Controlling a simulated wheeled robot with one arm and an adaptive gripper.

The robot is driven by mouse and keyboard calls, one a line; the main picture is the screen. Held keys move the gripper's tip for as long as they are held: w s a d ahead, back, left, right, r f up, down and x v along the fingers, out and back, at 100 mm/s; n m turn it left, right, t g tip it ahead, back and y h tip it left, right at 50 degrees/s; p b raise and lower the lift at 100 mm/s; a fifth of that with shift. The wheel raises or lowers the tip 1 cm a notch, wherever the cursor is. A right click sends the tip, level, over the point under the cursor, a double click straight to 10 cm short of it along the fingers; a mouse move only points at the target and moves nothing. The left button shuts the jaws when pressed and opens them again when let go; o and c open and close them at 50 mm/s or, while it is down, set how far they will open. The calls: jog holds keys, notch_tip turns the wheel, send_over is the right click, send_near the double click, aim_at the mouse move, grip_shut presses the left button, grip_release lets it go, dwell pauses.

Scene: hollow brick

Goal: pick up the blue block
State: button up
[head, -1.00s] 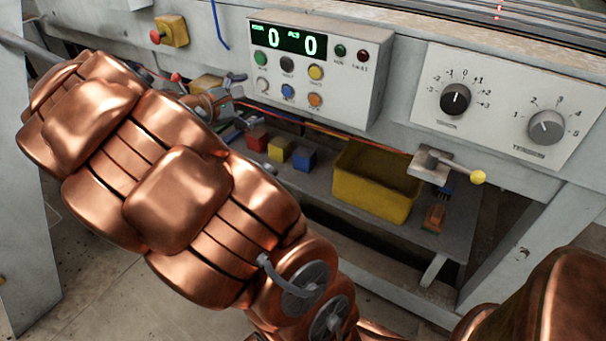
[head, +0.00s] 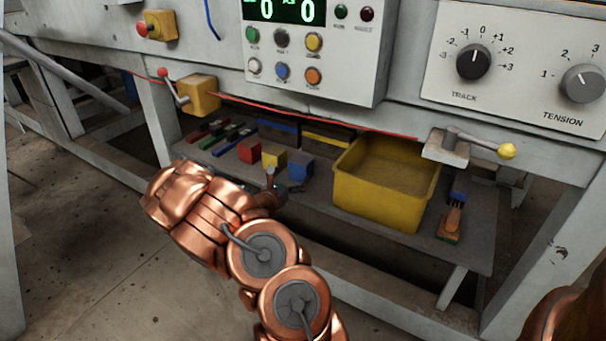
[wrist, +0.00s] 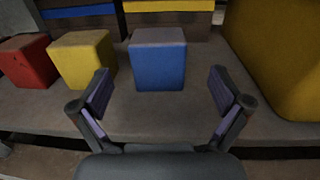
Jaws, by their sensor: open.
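The blue block (wrist: 158,66) stands on the grey shelf (wrist: 150,120) in the wrist view, centred between and just beyond my gripper's two fingers. My gripper (wrist: 160,90) is open and empty, with a finger on each side. In the head view the blue block (head: 300,166) is small, at the right end of a row of blocks on the low shelf. My gripper (head: 283,185) is close in front of it, partly hidden by my arm.
A yellow block (wrist: 83,60) and a red block (wrist: 28,61) stand left of the blue block. A yellow bin (head: 385,190) stands to its right. The bench's control panel (head: 315,50) overhangs the shelf. A brush (head: 452,222) lies right of the bin.

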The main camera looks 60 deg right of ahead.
aim_at(297, 169)
jog(key=shift+d+b, duration=0.3)
jog(key=shift+d, duration=0.8)
jog(key=d+b, duration=0.1)
jog(key=d, duration=0.1)
jog(key=w+d+b, duration=0.1)
jog(key=d, duration=0.1)
jog(key=shift+d+f, duration=0.2)
jog(key=shift+d, duration=0.05)
jog(key=shift+d+r+b, duration=0.1)
jog(key=shift+d+b, duration=0.25)
jog(key=shift+d, duration=0.05)
jog(key=c, duration=1.3)
jog(key=shift+c, duration=0.2)
